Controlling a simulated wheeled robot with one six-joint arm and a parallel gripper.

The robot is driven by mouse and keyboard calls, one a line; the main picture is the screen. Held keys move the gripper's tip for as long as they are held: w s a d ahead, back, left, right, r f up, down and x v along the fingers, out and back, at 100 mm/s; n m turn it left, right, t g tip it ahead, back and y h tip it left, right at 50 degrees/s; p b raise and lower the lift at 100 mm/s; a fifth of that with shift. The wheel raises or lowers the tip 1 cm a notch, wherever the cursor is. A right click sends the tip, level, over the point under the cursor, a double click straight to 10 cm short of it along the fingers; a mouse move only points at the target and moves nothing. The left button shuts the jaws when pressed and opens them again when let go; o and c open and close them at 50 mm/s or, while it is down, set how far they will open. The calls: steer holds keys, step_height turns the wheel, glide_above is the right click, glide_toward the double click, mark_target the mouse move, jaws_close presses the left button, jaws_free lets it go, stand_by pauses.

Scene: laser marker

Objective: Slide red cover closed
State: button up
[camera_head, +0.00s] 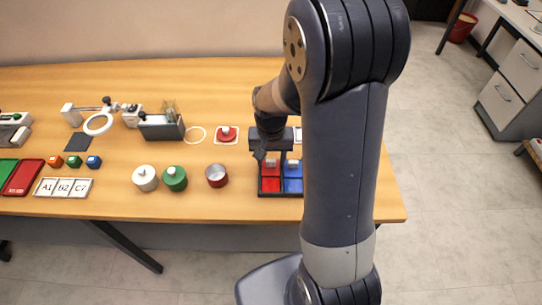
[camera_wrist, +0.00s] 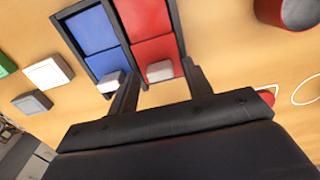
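The red cover (camera_wrist: 152,49) sits in the right lane of a dark frame in the wrist view, with a pale knob (camera_wrist: 160,71) at its near end. More red surface (camera_wrist: 143,17) shows beyond it. In the head view the red lane (camera_head: 270,184) is left of the blue one (camera_head: 292,185). My gripper (camera_wrist: 160,84) is open, one finger on each side of the red cover's knob, with space between. I cannot tell whether a finger touches it. In the head view my gripper (camera_head: 264,154) hangs over the back of the frame, partly hidden by my arm.
A blue cover (camera_wrist: 102,63) with its own pale knob (camera_wrist: 111,82) lies beside the red one, close to one finger. A red round container (camera_head: 217,176) and a green lidded one (camera_head: 175,179) stand left of the frame. The table's front edge (camera_head: 240,221) is close.

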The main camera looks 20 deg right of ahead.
jaws_close()
stand_by(0.3)
steer(key=shift+s, duration=0.1)
steer(key=shift+s+a+b, duration=0.15)
steer(key=shift+s+a, duration=0.1)
steer(key=shift+s, duration=0.55)
steer(key=shift+s+a+b, duration=0.15)
steer(key=shift+s+a, duration=0.15)
steer(key=shift+s, duration=0.55)
steer(key=shift+s+a+b, duration=0.15)
steer(key=shift+s+a, duration=0.1)
steer(key=shift+s, duration=0.55)
steer(key=shift+o, duration=0.3)
jaws_free()
